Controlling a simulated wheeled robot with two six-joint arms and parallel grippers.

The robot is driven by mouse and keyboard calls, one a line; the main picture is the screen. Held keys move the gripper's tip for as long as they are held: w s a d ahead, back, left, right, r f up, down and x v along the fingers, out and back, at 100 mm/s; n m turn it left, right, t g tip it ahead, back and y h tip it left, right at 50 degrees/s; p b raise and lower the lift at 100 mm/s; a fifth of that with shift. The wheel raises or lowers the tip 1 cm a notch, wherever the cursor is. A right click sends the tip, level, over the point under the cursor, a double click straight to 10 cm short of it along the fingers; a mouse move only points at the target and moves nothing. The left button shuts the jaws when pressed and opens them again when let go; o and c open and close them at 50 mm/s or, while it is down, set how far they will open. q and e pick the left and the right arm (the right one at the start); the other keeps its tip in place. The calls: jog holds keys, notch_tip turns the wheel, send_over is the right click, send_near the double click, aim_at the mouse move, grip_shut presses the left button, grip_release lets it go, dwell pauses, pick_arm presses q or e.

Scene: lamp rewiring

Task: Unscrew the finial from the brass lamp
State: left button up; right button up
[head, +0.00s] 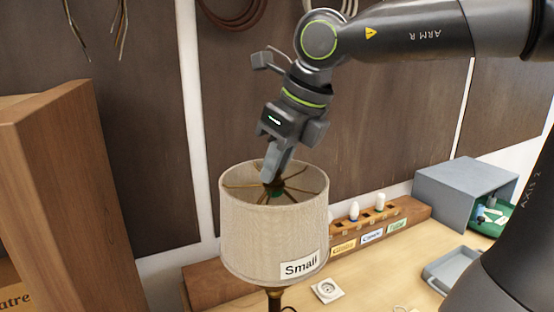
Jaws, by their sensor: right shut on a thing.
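The brass lamp (275,300) stands upright at the lower middle of the head view, with only a short piece of its stem showing below the shade. Its cream fabric shade (262,235) carries a label reading "Small". Brass spokes (305,191) cross the shade's open top and meet at its centre. My right gripper (272,180) points down at that centre from above, its fingers shut at the hub. The finial is hidden by the fingers and cannot be made out. My left gripper is not in view.
A wooden rack (408,215) with several bulbs and labels stands behind the lamp to the right. A grey open box (455,185) holds a green tray (487,222). A grey tray (450,268) and white socket plate (327,290) lie on the bench. A wooden cabinet (75,190) stands left.

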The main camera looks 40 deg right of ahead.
jog(key=n+p, duration=0.2)
jog(key=n+g+y+p, duration=0.1)
jog(key=n+p, duration=0.1)
jog(key=p, duration=0.1)
jog(key=n+y+p, duration=0.1)
jog(key=n+p, duration=0.1)
jog(key=shift+d+r+n, duration=0.15)
jog(key=shift+r+n, duration=0.15)
jog(key=shift+r, duration=0.05)
jog(key=shift+f+n+g+p, duration=0.1)
jog(key=shift+n+g+p, duration=0.2)
jog(key=shift+p, duration=0.2)
jog(key=shift+w+f+y, duration=0.1)
jog(key=shift+f+y, duration=0.05)
jog(key=shift+y, duration=0.15)
jog(key=shift+f, duration=0.1)
